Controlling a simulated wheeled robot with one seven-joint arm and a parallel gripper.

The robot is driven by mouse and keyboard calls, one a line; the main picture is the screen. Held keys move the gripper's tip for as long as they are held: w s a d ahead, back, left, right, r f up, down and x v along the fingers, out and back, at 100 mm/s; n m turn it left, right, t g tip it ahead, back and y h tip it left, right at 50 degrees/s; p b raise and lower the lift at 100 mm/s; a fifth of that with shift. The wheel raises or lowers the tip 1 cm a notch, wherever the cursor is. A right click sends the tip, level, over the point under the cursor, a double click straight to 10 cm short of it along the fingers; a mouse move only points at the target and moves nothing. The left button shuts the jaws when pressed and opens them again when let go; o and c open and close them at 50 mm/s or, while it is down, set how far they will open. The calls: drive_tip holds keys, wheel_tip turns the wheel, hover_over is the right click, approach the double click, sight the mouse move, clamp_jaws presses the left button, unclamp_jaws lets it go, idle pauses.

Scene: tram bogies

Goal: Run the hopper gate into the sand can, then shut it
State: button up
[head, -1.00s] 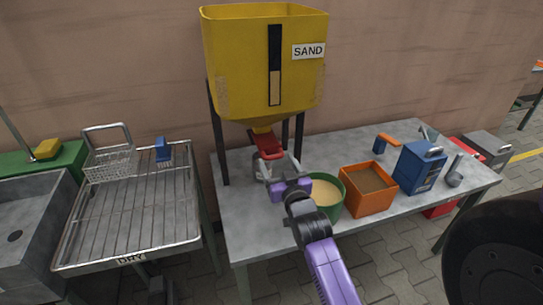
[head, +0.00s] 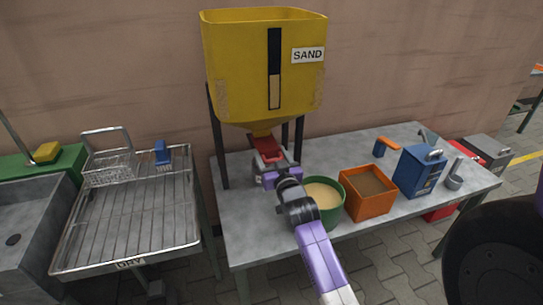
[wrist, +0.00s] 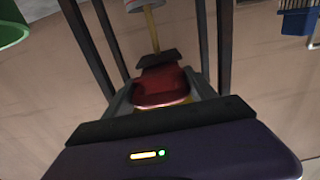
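The yellow hopper (head: 235,80) marked SAND stands on dark legs at the back of the table. Its red gate (head: 265,143) is under the funnel and fills the middle of the wrist view (wrist: 160,87). My gripper (head: 274,157) is at the gate, its fingers apart on either side of the red part; I cannot see firm contact. The wrist view looks upside down. There, a thin yellow strip (wrist: 152,30), apparently falling sand, runs from the gate towards a pale can (wrist: 145,4) cut off by the frame edge.
Right of my gripper stand a green tub (head: 337,207) of pale sand, an orange box (head: 369,206) of brown material and a blue box (head: 420,171). A wire rack (head: 130,225) with a basket and blue brush (head: 162,152) is at left. The table's front left is clear.

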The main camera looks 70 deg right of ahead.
drive_tip(key=shift+s, duration=0.1)
clamp_jaws()
drive_tip(key=shift+b+x, duration=0.35)
drive_tip(key=shift+x, duration=0.9)
drive_tip(key=shift+s, duration=0.1)
drive_tip(key=shift+d, duration=0.1)
drive_tip(key=o, duration=1)
unclamp_jaws()
drive_tip(key=shift+o, duration=0.2)
drive_tip(key=shift+s+a, duration=0.15)
drive_tip(key=shift+a, duration=0.25)
drive_tip(key=v, duration=0.7)
